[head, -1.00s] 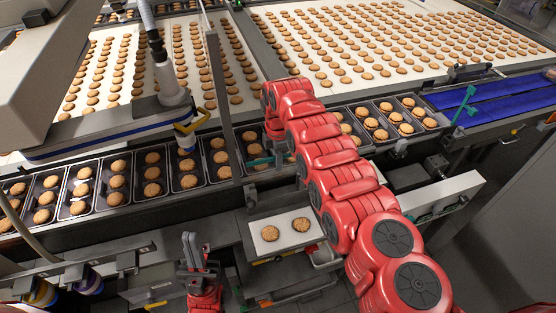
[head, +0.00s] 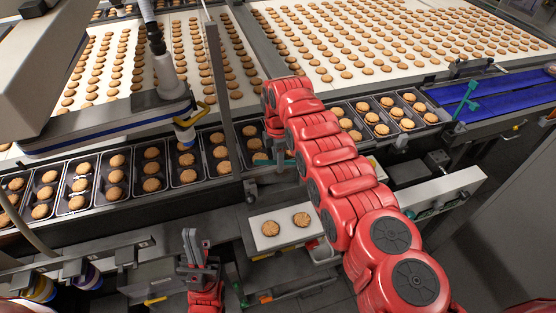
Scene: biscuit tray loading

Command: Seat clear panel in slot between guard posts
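I cannot make out the clear panel. A tall grey upright post (head: 222,105) stands at the front of the tray line, left of my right arm. Teal clamp parts show by my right wrist and on the post (head: 466,100) at the right; I cannot tell which are the guard posts, and no slot is distinct. My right gripper (head: 276,158) points down at the line's front edge, mostly hidden by its own red wrist; its fingers and anything held cannot be made out. My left gripper (head: 197,241) is low in front of the line, fingers up and apart, apparently empty.
Dark trays of biscuits (head: 113,191) run along the line. Behind is a wide white belt (head: 330,45) with biscuit rows. A white plate (head: 283,240) with two biscuits sits in front. A blue belt (head: 510,92) lies at right. A machine head (head: 170,80) overhangs the left.

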